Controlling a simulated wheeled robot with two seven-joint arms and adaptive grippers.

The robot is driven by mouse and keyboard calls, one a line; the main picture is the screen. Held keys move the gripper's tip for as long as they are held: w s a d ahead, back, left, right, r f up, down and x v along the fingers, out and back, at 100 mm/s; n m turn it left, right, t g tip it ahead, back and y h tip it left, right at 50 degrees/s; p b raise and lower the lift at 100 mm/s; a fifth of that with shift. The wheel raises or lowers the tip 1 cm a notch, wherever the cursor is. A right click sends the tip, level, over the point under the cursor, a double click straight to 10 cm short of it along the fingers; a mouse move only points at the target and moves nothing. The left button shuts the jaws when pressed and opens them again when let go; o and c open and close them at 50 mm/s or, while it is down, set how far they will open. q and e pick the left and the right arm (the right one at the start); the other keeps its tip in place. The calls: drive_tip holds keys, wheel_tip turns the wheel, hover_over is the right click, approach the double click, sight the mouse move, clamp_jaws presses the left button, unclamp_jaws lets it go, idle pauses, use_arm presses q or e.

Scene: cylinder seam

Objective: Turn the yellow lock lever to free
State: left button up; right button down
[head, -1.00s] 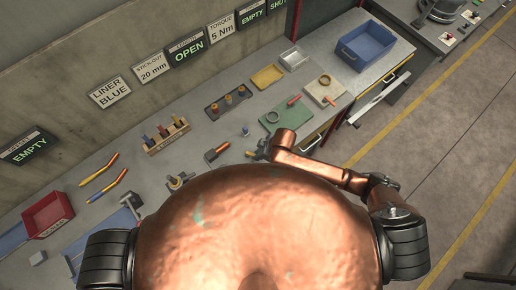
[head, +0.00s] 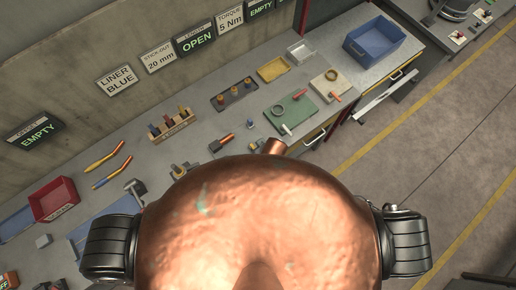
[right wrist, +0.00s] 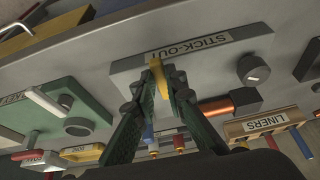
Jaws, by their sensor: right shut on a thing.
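The yellow lock lever (right wrist: 157,78) stands on the grey plate marked STICK-OUT (right wrist: 128,72) in the right wrist view. My right gripper (right wrist: 161,82) has its dark green fingers closed around the lever, with the fingertips on either side of it. The lever's base is partly hidden by the fingers. In the head view my copper body hides most of the right arm, and the lever cannot be made out there. My left gripper is in neither current view.
A dark knob (right wrist: 252,70) and a copper-tipped torch (right wrist: 230,103) sit beside the lever. The LINERS rack (right wrist: 265,124) is farther right, and a green plate (right wrist: 55,115) is at left. In the head view a blue bin (head: 374,45) stands at the back right.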

drive_tip(key=shift+s, duration=0.1)
drive_tip(key=c, duration=2)
unclamp_jaws()
drive_tip(key=shift+o, duration=0.2)
drive_tip(key=shift+r, duration=0.1)
drive_tip(key=v, duration=1.1)
drive_tip(key=shift+r, duration=0.4)
drive_tip(key=shift+d, duration=0.15)
